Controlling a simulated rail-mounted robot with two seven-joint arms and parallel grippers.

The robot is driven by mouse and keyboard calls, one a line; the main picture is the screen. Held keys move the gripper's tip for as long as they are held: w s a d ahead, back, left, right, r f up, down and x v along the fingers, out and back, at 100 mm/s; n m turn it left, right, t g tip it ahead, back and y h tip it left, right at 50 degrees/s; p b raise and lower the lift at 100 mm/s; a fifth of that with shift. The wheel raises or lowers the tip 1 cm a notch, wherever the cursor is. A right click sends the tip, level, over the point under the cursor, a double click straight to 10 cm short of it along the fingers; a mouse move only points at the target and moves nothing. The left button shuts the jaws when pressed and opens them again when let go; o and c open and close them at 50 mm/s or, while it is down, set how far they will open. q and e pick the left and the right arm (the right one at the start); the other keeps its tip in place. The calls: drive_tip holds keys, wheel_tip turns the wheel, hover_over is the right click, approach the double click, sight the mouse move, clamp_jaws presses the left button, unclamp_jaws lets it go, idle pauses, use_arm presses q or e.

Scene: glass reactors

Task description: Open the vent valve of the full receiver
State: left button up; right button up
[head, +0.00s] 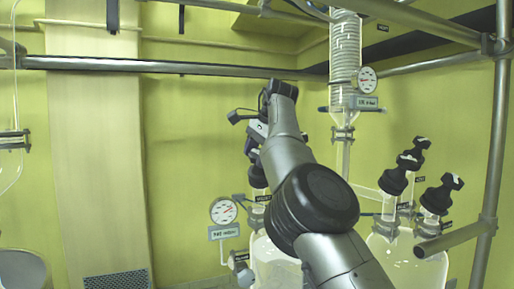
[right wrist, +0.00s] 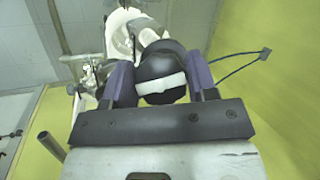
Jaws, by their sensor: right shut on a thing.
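My right gripper (head: 254,142) is above the left glass receiver (head: 272,262), at the black valve on its neck (head: 257,178). In the right wrist view my right gripper (right wrist: 160,82) has its two purple-grey fingers on either side of a black valve handle with a white band (right wrist: 162,86), shut on it. My arm hides part of this receiver and much of the valve in the head view. The receiver looks pale and cloudy inside; its fill level is hard to read. My left gripper is not in view.
A gauge (head: 223,211) with a label stands left of the receiver. More black-handled valves (head: 394,180) top the glass vessel (head: 405,262) at right. A coiled condenser (head: 345,50) and a second gauge (head: 367,79) are behind. Metal rails (head: 150,66) cross above.

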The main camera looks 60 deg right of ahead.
drive_tip(key=n+g+p, duration=0.1)
drive_tip(key=n+p, duration=0.1)
drive_tip(key=n, duration=0.1)
drive_tip(key=shift+r+g, duration=0.15)
drive_tip(key=shift+g, duration=0.25)
drive_tip(key=n+g+p, duration=0.1)
drive_tip(key=n+p, duration=0.1)
drive_tip(key=n, duration=0.1)
drive_tip(key=shift+g+p, duration=0.3)
drive_tip(key=shift+p, duration=0.05)
drive_tip(key=shift+n, duration=0.3)
drive_tip(key=shift+s+f+g+p, duration=0.1)
drive_tip(key=shift+f+g+p, duration=0.15)
drive_tip(key=shift+g+p, duration=0.1)
drive_tip(key=o, duration=0.9)
drive_tip(key=shift+r, duration=0.1)
